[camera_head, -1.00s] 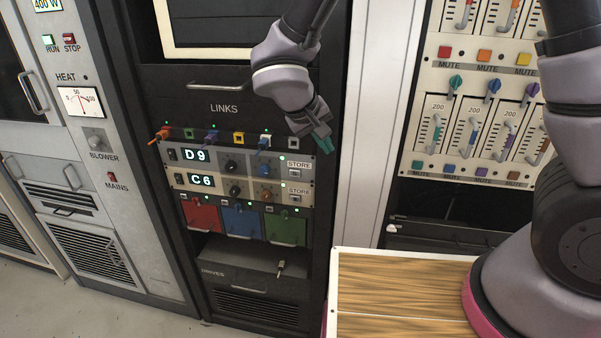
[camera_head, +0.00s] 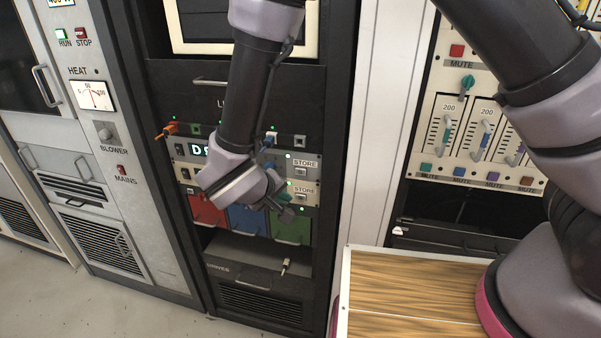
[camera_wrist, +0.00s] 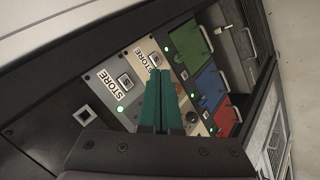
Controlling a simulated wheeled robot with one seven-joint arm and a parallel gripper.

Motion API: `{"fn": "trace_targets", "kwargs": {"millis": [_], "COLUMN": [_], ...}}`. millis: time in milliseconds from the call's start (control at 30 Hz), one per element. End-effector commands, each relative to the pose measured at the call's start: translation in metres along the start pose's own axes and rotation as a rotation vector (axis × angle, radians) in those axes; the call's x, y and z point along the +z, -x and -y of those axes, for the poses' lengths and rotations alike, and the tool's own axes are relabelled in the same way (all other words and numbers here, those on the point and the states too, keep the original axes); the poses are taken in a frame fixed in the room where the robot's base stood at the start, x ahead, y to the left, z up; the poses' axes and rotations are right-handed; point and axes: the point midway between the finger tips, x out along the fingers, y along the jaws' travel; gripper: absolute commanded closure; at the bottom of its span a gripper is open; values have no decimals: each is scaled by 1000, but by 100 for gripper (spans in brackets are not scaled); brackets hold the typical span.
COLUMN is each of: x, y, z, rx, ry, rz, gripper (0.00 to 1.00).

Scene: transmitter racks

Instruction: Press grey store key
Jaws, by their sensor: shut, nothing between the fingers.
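Two panels with STORE keys sit one above the other in the dark rack. The upper panel is greyer and has a STORE key (camera_head: 300,172), also in the wrist view (camera_wrist: 125,82). The lower panel is creamier and has its own STORE key (camera_head: 301,198), also in the wrist view (camera_wrist: 155,59). My gripper (camera_wrist: 159,72) is shut and empty, its teal fingers together. In the wrist view the tips overlap the lower panel, just short of its key; I cannot tell if they touch anything. In the head view my arm hides much of both panels.
Red, blue and green (camera_head: 291,227) drawer fronts with handles lie below the panels. A row of coloured sockets with an orange plug (camera_head: 168,130) is above. A wood-topped surface (camera_head: 410,285) stands at the lower right. A fader rack (camera_head: 480,130) is at the right.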

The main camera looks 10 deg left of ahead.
Motion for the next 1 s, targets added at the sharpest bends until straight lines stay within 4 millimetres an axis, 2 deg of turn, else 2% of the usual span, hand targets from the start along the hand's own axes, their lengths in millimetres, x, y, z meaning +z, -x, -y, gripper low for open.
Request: {"fn": "trace_targets", "kwargs": {"millis": [600, 1000], "x": [-38, -44], "y": [-52, -60], "z": [-38, -44], "rx": [1, 0], "ry": [-2, 0], "rz": [1, 1], "gripper": [100, 100]}}
